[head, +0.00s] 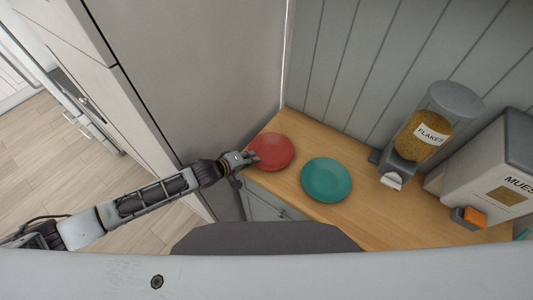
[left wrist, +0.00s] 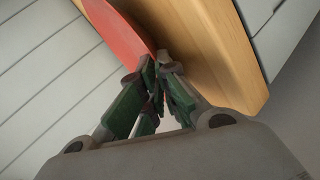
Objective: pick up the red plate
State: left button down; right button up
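The red plate (head: 273,151) is at the left end of the wooden worktop, beside the tall grey panel. My left gripper (head: 254,157) is at its left rim in the head view. In the left wrist view, the red plate (left wrist: 122,25) runs down to the fingertips. The green-padded fingers of the left gripper (left wrist: 157,66) are close together with the plate's rim between them. The head view does not clearly show whether the plate is clear of the worktop. My right gripper is in neither view.
A teal plate (head: 326,180) lies just right of the red one. A flakes dispenser (head: 427,128) and a muesli dispenser (head: 489,172) stand farther right on the worktop (head: 378,216). The tall grey panel (head: 205,65) and panelled wall (head: 350,60) bound the worktop.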

pick_arm(q)
notch_tip(320, 180, up, 10)
jog(key=b, duration=0.1)
dwell(0.8)
dwell(0.5)
